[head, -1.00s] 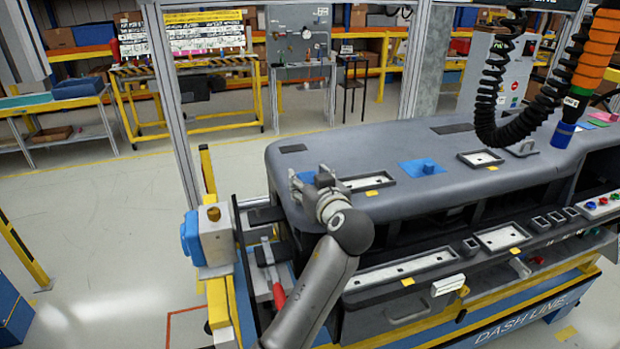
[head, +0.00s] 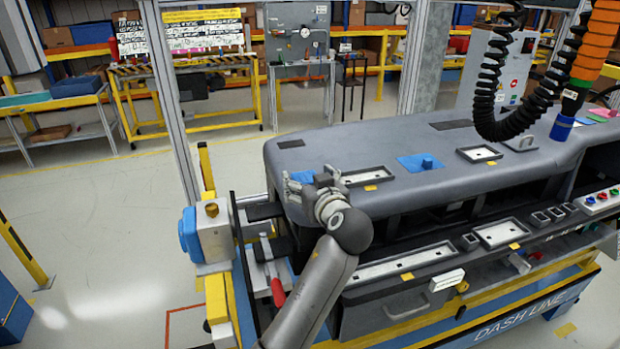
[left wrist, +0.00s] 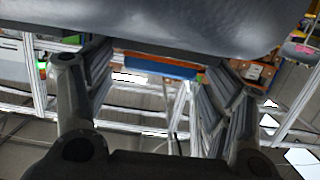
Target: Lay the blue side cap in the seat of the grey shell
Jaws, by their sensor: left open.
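The grey shell (head: 365,145) is the long rounded dashboard body in the head view. A flat blue piece, which looks like the blue side cap (head: 302,176), shows at the shell's left end, partly hidden by my left gripper (head: 300,186). I cannot tell whether it lies flush in a seat. The left gripper is open, right beside this blue piece. In the left wrist view its two fingers (left wrist: 155,100) are spread with nothing clearly between them, and the shell's grey underside or edge (left wrist: 180,25) fills the top. My right gripper is not in view.
Another blue patch with a knob (head: 424,162) lies on the shell top, between pale framed recesses (head: 366,176) and (head: 479,154). A black coiled hose (head: 490,90) hangs at the right. A blue and silver unit (head: 207,235) stands left of the shell.

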